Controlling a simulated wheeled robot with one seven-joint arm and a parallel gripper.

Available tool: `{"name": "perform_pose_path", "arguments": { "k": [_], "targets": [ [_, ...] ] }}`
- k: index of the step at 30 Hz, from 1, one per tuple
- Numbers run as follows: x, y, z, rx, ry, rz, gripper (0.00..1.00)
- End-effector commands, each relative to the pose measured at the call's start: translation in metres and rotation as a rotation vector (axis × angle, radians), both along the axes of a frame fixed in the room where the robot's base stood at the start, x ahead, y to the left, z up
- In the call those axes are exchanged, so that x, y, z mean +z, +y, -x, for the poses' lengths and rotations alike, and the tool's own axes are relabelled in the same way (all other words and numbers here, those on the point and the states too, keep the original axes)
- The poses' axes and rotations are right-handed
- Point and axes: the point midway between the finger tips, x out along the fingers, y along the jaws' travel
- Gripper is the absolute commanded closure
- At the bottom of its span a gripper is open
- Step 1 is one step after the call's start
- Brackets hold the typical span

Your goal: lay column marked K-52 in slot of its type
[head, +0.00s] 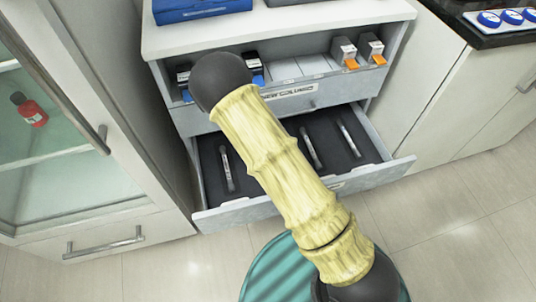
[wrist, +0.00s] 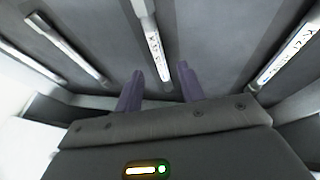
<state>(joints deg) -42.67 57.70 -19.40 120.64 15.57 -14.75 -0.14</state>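Slim columns with white labels lie in the dark grey lining of the open lower drawer (head: 213,219). In the head view one column (head: 226,168) is at the left and two more, a middle one (head: 311,147) and a right one (head: 348,139), lie past my arm. Their markings are too small to read, so I cannot tell which is K-52. In the wrist view my gripper (wrist: 158,90) is open, its two purple fingers apart. A labelled column (wrist: 153,42) shows between and beyond the fingertips, with gaps on both sides. My arm hides my gripper in the head view.
Above, an open upper drawer (head: 297,105) holds small boxes, some with orange ends (head: 372,48). A glass-door cabinet (head: 60,130) stands at the left. White cupboards (head: 470,100) stand at the right. The floor (head: 450,245) at front right is clear.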

Motion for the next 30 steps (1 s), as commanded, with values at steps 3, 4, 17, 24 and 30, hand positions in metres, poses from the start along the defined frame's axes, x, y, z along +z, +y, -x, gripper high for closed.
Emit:
{"name": "perform_pose_path", "arguments": {
  "k": [3,4,17,24,30],
  "targets": [
    [0.027,0.004,0.011,0.002,-0.001,-0.001,0.61],
    [0.032,0.004,0.013,0.002,-0.001,-0.001,0.61],
    [0.106,0.013,0.049,-0.001,-0.003,-0.001,0.61],
    [0.121,0.015,0.058,-0.003,-0.003,0.001,0.61],
    [0.121,0.015,0.058,-0.002,-0.003,0.0,0.61]
  ]
}}
